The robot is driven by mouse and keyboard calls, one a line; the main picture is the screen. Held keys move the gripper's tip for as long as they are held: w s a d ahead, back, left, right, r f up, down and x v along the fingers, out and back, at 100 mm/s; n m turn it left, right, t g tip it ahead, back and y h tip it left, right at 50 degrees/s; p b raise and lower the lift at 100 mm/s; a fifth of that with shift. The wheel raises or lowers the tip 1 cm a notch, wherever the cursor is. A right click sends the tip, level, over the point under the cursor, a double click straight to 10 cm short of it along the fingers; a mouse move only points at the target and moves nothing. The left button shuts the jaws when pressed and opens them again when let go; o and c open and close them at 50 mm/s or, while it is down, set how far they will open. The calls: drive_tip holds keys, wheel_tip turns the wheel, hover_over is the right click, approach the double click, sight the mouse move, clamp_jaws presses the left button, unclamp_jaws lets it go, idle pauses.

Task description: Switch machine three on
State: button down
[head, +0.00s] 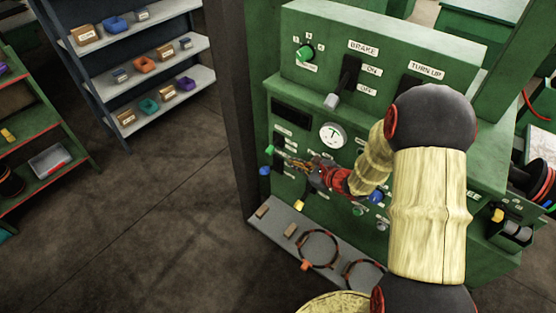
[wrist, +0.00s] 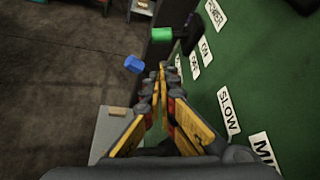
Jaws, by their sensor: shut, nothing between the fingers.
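The green machine panel (head: 300,103) stands in the middle of the head view, with BRAKE and TURN UP signs. No machine number is clearly readable. A green-tipped black lever (wrist: 186,38) sticks out from the panel in the wrist view, beside ON and OFF labels and a partly readable POWER sign; its green tip shows at the panel's left edge in the head view (head: 269,149). The lever's exact setting is hard to tell. My gripper (head: 283,156) is shut and empty in front of the panel. Its fingertips (wrist: 162,72) appear just short of the lever, apparently not touching.
A blue knob (wrist: 133,64) sits left of my fingertips in the wrist view. A grey-handled brake lever (head: 333,100) and a gauge (head: 333,135) are above. A grey ledge (head: 280,220) with rings lies below. The floor (head: 150,200) to the left is clear.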

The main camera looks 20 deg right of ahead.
sight(273, 146)
drive_tip(key=b+x, duration=0.2)
drive_tip(key=x, duration=0.8)
